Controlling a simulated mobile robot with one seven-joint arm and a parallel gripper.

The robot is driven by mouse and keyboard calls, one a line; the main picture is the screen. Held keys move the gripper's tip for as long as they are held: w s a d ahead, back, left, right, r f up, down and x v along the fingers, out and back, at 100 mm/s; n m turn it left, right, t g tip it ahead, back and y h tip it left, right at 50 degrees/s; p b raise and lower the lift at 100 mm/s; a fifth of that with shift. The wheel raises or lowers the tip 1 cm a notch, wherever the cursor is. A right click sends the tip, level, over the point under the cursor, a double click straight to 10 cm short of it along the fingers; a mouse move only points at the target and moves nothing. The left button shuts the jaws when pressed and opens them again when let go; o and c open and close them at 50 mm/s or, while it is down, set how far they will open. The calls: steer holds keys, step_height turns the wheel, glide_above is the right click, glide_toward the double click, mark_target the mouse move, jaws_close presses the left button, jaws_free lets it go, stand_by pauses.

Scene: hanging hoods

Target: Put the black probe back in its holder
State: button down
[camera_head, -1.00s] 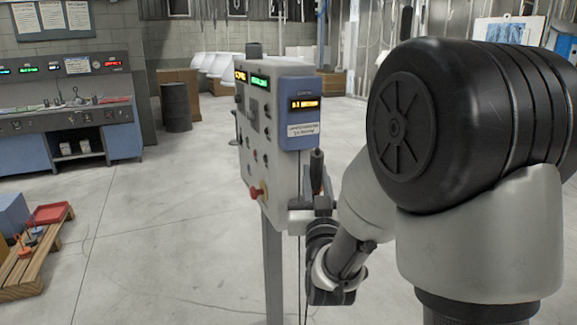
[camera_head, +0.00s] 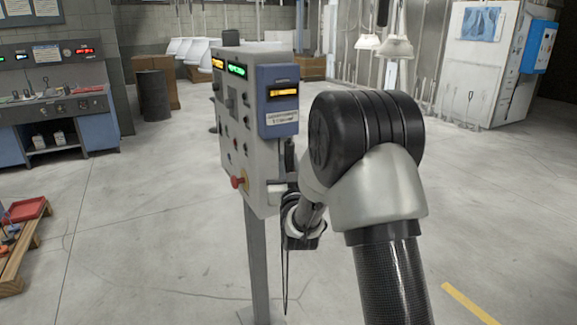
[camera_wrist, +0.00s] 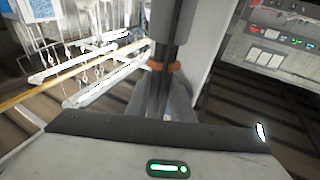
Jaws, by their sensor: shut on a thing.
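The black probe (camera_head: 289,157) stands upright as a dark shape beside the right side of the control box. A dark, upright shaft (camera_wrist: 165,95), apparently the probe, also shows in the wrist view. My gripper (camera_wrist: 166,66) is shut on it, with small orange parts on either side. In the head view my wrist is just below the box's right side, and the fingers are mostly hidden. A pale bracket (camera_head: 277,191), perhaps the holder, sticks out low on the box. I cannot tell whether the probe is touching it or in it.
The control box (camera_head: 245,130) stands on a slim post (camera_head: 258,265) and has a red knob (camera_head: 238,182). A thin dark cable (camera_head: 286,275) hangs below my wrist. A wooden pallet (camera_head: 12,262) is at lower left. The floor around the post is clear.

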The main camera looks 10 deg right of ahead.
steer(key=shift+w+r+g+p, duration=0.2)
steer(key=shift+r+g+p, duration=0.15)
steer(key=shift+r+g, duration=0.25)
steer(key=shift+w+g+p, duration=0.3)
step_height(320, 180, down, 3)
steer(key=shift+w+f+b, duration=0.1)
steer(key=shift+w+b, duration=0.05)
steer(key=shift+b, duration=0.45)
steer(key=c, duration=1.5)
jaws_free()
steer(key=shift+c, duration=0.2)
steer(key=shift+p, duration=0.45)
